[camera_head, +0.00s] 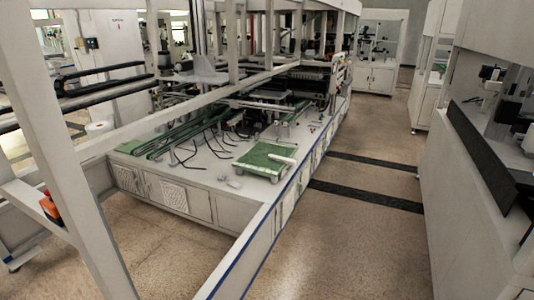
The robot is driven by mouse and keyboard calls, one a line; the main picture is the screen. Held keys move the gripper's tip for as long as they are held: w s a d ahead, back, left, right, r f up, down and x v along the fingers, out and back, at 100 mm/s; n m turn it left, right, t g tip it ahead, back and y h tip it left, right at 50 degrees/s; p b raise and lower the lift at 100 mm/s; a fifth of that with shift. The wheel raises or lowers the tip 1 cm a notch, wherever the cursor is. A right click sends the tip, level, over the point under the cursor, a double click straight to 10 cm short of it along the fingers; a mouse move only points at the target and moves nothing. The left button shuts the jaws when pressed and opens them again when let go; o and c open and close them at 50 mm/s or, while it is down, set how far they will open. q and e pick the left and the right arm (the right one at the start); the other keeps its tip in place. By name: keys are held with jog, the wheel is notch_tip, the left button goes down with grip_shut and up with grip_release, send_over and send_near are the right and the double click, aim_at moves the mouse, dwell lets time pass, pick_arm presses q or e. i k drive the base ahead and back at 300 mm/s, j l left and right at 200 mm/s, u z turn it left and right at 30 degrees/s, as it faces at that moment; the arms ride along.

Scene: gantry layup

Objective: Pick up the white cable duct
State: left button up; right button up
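A short white bar (283,159), which looks like the white cable duct, lies at the right side of a green board (258,165) on the white machine table (222,172). It is small in the picture, so its exact shape is hard to tell. Neither of my grippers shows in the head view.
A white frame post (60,130) and long beams stand in front of the table at the left. A white rail with a blue edge (250,240) runs along the near right side. Small pale pieces (232,183) lie near the board. The aisle floor (365,220) is clear. White machines (470,180) line the right.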

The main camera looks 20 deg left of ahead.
aim_at(275, 158)
jog(key=i+l+u, duration=0.2)
jog(key=i, duration=0.4)
jog(key=i+l+u, duration=0.15)
jog(key=i, duration=0.4)
jog(key=i+l+u, duration=0.2)
jog(key=i+l, duration=0.15)
jog(key=i, duration=0.2)
jog(key=i+l+u, duration=0.2)
jog(key=i+l, duration=0.15)
jog(key=i, duration=0.2)
